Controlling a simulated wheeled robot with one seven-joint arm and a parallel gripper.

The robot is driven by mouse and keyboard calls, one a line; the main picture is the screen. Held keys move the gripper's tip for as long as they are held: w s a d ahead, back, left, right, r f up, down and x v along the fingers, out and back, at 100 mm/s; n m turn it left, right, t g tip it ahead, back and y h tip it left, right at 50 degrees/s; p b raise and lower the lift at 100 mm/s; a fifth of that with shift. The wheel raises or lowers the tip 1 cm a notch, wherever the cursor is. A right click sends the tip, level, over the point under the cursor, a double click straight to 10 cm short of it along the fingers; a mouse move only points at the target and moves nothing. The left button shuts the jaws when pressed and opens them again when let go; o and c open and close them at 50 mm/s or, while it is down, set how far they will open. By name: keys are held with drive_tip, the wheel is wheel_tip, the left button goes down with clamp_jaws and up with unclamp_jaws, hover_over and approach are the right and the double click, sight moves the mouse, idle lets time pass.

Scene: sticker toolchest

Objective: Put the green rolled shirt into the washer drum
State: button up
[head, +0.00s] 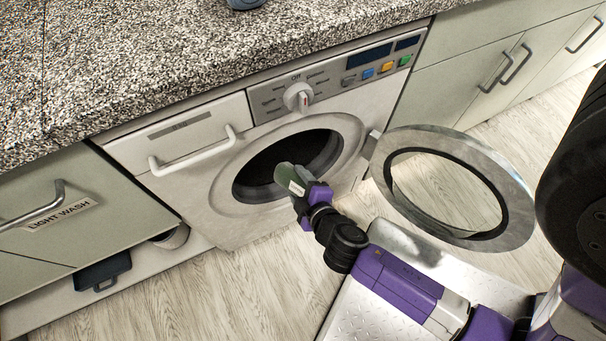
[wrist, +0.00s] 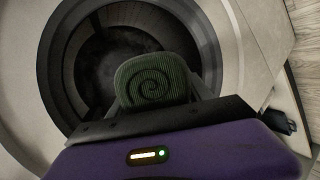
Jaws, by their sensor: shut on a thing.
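The green rolled shirt (wrist: 152,82) shows its spiral end in the wrist view, held between the fingers of my gripper (wrist: 158,104). In the head view the shirt (head: 287,176) sticks out from my gripper (head: 298,188) toward the washer. The washer (head: 222,214) is white, with its round door (head: 515,192) swung open to the right. The dark drum (wrist: 92,62) opening lies straight ahead of the shirt. The shirt overlaps the drum opening (head: 255,182) in the head view. I cannot tell how far past the rim it reaches.
A speckled countertop (head: 180,60) runs above the washer. A drawer labelled LIGHT WASH (head: 75,225) is at the left. A dark tray-like object (head: 103,270) and a rounded object (head: 172,238) sit low at the left. The open door stands close to the right of my arm.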

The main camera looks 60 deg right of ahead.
drive_tip(key=b+x, duration=1)
drive_tip(key=x, duration=2.1)
drive_tip(key=shift+w+f, duration=0.2)
drive_tip(key=o, duration=1.6)
drive_tip(key=shift+s, duration=0.1)
drive_tip(key=shift+p+v, duration=1.55)
drive_tip(key=shift+v, duration=2.25)
drive_tip(key=shift+r, duration=0.1)
